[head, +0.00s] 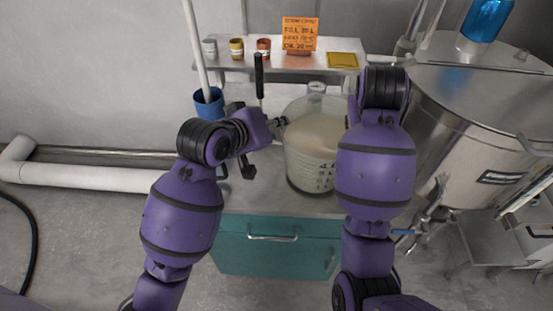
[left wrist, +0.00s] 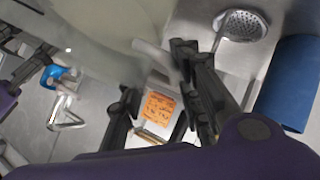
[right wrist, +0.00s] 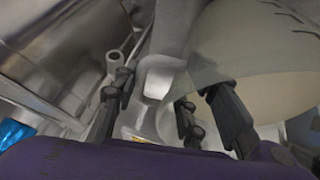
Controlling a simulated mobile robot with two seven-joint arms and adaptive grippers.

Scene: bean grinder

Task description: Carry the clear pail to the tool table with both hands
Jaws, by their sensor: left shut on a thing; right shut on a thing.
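The clear pail (head: 312,160), holding pale cloudy liquid, is upright at the teal table (head: 272,248) with a grey top. I cannot tell if its base touches the top. My left gripper (head: 277,124) is at the pail's left side; in the left wrist view (left wrist: 158,75) its fingers are shut on a pale side handle. My right gripper is hidden behind my arm in the head view. In the right wrist view its fingers (right wrist: 155,95) are shut on the other pale handle (right wrist: 158,82), beside the pail wall (right wrist: 262,65).
A blue cup (head: 208,106) and a black-handled tool (head: 259,78) stand left of the pail. Behind is a shelf (head: 335,59) with small jars and an orange sign (head: 299,33). A large steel vessel (head: 470,105) stands close on the right. A strainer (left wrist: 240,25) lies near my left gripper.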

